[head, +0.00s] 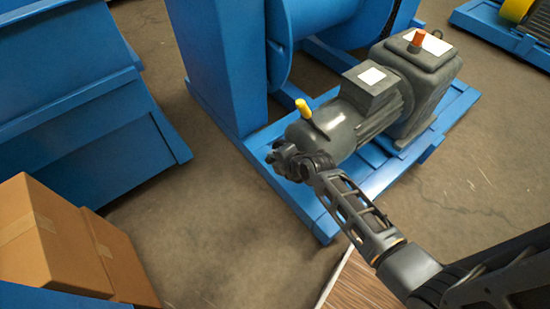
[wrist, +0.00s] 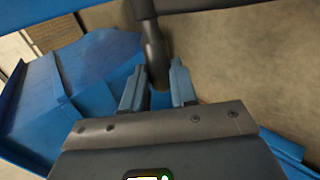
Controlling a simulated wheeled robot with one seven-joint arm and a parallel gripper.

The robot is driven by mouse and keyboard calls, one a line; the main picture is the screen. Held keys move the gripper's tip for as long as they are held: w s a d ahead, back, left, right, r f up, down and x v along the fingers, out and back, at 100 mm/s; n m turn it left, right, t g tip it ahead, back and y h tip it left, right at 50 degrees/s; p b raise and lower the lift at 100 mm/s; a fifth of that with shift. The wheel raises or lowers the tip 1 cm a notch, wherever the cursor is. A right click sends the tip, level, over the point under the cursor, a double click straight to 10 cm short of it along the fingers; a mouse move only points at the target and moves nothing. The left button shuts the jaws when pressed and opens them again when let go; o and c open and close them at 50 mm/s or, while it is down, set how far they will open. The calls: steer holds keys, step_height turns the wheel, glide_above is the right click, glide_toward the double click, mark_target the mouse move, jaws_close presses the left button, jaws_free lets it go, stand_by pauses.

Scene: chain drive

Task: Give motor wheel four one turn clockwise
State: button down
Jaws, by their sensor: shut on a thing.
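The handle joins a dark curved bar (wrist: 192,4) at the top of the picture, apparently part of the motor wheel. No number shows on it.
A grey gearbox (head: 424,75) with a red cap stands behind the motor. A blue column (head: 223,65) rises to the left. Blue bins (head: 75,105) and cardboard boxes (head: 50,240) stand at the left. Bare floor (head: 225,230) lies between them and the base frame.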

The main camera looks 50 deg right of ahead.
steer(key=shift+s+a+f, duration=0.15)
steer(key=shift+s+f, duration=0.2)
steer(key=shift+f, duration=0.1)
steer(key=c, duration=0.9)
jaws_free()
steer(key=shift+w+r, duration=0.15)
steer(key=shift+r, duration=0.1)
steer(key=p+v, duration=0.1)
steer(key=v, duration=0.6)
steer(key=shift+s+r, duration=0.2)
steer(key=shift+s, duration=0.1)
